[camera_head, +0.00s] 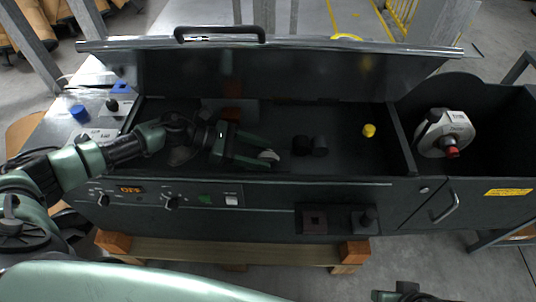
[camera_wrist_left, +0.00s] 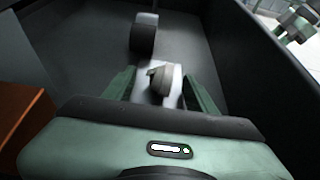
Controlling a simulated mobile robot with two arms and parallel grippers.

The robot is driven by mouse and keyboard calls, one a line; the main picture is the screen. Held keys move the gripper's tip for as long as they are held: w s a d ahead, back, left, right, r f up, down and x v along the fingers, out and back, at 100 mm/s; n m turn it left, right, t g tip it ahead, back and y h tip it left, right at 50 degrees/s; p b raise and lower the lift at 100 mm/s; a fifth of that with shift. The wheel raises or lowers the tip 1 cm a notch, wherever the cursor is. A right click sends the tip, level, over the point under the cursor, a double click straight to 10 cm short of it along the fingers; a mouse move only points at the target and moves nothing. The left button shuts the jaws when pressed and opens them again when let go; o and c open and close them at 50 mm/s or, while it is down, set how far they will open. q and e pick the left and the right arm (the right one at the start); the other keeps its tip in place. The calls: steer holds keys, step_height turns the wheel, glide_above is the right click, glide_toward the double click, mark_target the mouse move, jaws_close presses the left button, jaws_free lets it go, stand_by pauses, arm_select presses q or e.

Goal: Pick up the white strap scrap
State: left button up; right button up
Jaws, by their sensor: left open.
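The white strap scrap (camera_head: 268,155) lies on the dark floor of the open machine bin, as a small pale piece at my left gripper's fingertips. My left gripper (camera_head: 272,152) is open and reaches into the bin from the left. In the left wrist view the scrap (camera_wrist_left: 172,76) shows as a pale, bent piece between the two green fingers (camera_wrist_left: 163,88), with a gap on each side. Its lower part is hidden behind the gripper body. Part of what seems to be my right gripper (camera_head: 400,294) shows at the bottom edge; its fingers cannot be made out.
Two dark cylinders (camera_head: 311,146) stand right of the scrap; one (camera_wrist_left: 144,34) shows ahead in the wrist view. A yellow piece (camera_head: 369,130) lies farther right. The bin's front wall (camera_head: 340,181) and raised lid (camera_head: 290,75) bound the space. A reddish-brown block (camera_wrist_left: 22,112) is at left.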

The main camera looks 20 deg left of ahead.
arm_select(q)
steer(key=shift+d, duration=0.1)
steer(key=shift+c, duration=0.3)
jaws_close()
